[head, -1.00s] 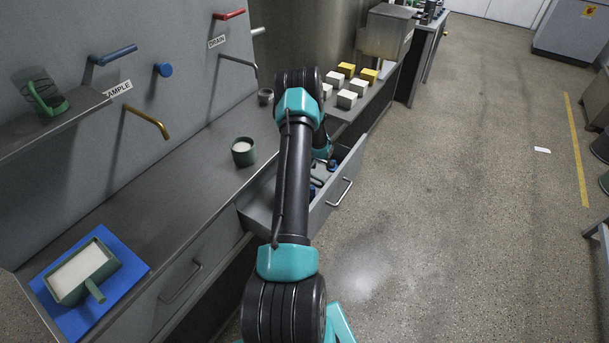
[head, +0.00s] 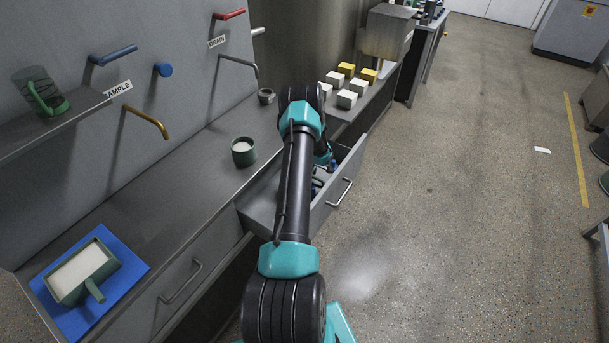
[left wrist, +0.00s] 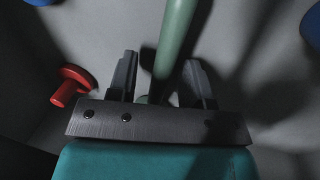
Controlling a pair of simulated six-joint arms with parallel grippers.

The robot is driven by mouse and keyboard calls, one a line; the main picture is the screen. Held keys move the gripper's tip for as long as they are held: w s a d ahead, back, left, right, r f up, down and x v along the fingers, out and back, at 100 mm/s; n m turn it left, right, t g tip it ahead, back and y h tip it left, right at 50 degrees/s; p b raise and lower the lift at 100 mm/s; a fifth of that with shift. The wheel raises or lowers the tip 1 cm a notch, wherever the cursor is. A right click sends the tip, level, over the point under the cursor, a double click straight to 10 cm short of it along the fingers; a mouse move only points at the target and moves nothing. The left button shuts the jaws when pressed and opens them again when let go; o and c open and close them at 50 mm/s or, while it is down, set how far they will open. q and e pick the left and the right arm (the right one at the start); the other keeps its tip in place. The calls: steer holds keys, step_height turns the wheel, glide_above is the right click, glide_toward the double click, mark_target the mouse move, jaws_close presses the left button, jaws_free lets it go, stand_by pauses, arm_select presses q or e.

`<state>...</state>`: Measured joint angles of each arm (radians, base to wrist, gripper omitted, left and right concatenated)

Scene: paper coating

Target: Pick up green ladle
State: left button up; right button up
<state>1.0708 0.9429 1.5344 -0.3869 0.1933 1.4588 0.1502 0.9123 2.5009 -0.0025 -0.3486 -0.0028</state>
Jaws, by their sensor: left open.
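The green ladle shows in the left wrist view as a long green handle (left wrist: 175,35) running down from the top edge. Its bowl is not visible. My left gripper (left wrist: 160,78) is open, with one finger on each side of the handle's lower part. I cannot tell whether either finger touches it. In the head view my left arm reaches over the open drawer (head: 262,212). The arm hides most of the drawer's inside and the gripper tips there. My right gripper is in neither view.
A red-handled item (left wrist: 72,85) lies left of the gripper inside the drawer. A green cup (head: 243,152) stands on the counter above. A tray of white material (head: 97,292) sits on a blue mat (head: 127,277). White and yellow blocks stand farther back.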

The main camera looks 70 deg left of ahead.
arm_select(q)
steer(key=shift+c, duration=0.2)
jaws_close()
step_height(320, 180, up, 10)
stand_by(0.7)
stand_by(0.4)
